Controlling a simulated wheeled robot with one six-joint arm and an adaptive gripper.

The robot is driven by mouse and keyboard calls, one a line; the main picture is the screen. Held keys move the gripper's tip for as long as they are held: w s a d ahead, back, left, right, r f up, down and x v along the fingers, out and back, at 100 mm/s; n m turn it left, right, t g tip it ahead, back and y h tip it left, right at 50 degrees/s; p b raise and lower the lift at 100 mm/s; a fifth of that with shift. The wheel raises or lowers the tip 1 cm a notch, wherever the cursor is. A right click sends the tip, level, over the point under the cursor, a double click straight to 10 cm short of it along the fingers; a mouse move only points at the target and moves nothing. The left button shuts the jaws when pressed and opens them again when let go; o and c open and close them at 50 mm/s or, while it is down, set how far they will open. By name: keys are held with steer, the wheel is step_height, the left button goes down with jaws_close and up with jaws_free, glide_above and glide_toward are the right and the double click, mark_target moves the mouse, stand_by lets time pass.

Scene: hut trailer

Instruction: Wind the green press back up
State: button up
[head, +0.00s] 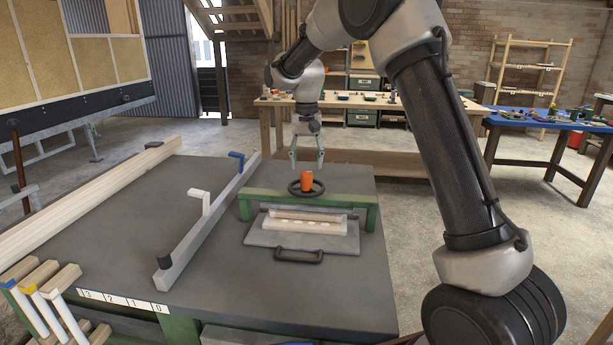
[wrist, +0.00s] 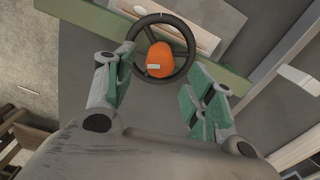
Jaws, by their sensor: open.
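The green press (head: 352,197) is a low green bridge on the dark grey bench top. A black handwheel (head: 293,190) lies flat on top of its beam and also shows in the wrist view (wrist: 187,68). An orange upright piece (head: 307,180) stands at the wheel's middle; in the wrist view (wrist: 158,58) it bears a small pale mark. My gripper (head: 307,166) is open and empty, pointing down just above the wheel. In the wrist view, its green-padded fingers (wrist: 163,98) are spread, with the wheel beyond them. Whether they touch the wheel I cannot tell.
A grey plate with a black handle (head: 299,256) carries pale wood pieces (head: 305,222) in front of and below the beam. A long grey fence (head: 208,222) with white and blue brackets runs at left. Bare bench top (head: 330,290) lies in front.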

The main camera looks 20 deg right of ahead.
mark_target(307, 172)
step_height(307, 172, down, 5)
steer(key=shift+f, duration=0.2)
steer(key=c, duration=1)
